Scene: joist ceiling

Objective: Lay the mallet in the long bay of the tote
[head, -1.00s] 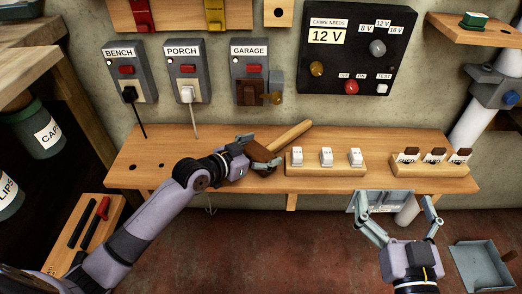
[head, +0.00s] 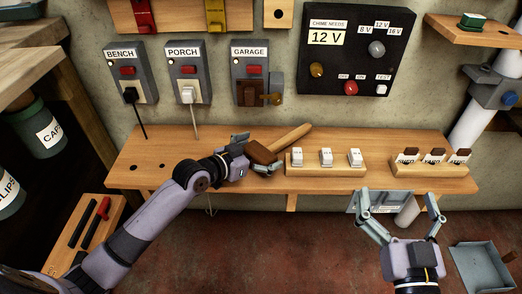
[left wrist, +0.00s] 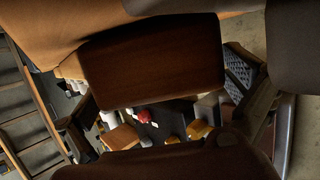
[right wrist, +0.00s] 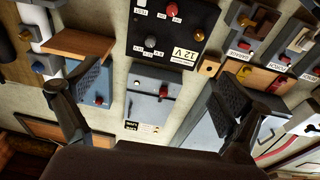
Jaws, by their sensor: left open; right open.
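The mallet (head: 262,153) has a brown wooden head and a lighter handle reaching up and right over the wall bench. Its head sits at my left gripper (head: 254,155), whose fingers are open on either side of it. In the left wrist view the dark mallet head (left wrist: 150,65) fills the middle between the spread fingers; contact cannot be told. The wooden tote (head: 112,213) is at the lower left, with a black bar and a red-and-black tool in it; my left arm hides part of it. My right gripper (head: 402,218) is open and empty before the bench.
The bench (head: 150,150) carries a block with white switches (head: 326,170) and a block with labelled brown pieces (head: 430,171). Switch boxes and a 12 V panel (head: 358,50) are on the wall. A grey metal bin (head: 482,268) is at the lower right.

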